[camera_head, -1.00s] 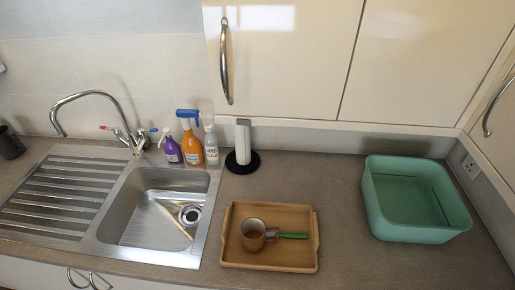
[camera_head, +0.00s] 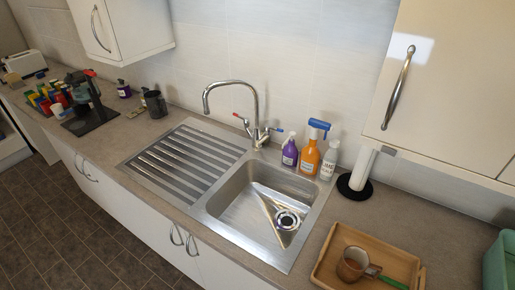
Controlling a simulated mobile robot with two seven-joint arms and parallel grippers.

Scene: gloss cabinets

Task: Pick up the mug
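A brown mug (camera_head: 353,262) stands upright in a wooden tray (camera_head: 327,272) on the worktop at the bottom right of the head view. A green-handled utensil (camera_head: 390,281) lies in the tray beside the mug, on its right. I cannot tell whether the two touch. A white cup-like item (camera_head: 57,110) stands far off at the left end of the worktop. Neither of my grippers shows in the head view.
The sink (camera_head: 262,215) and its ribbed drainer lie left of the tray. Spray bottles (camera_head: 306,160) and a paper-towel holder (camera_head: 356,183) stand behind. A green bin (camera_head: 498,262) is cut off at the right edge. A coffee maker (camera_head: 88,100) stands at the far left.

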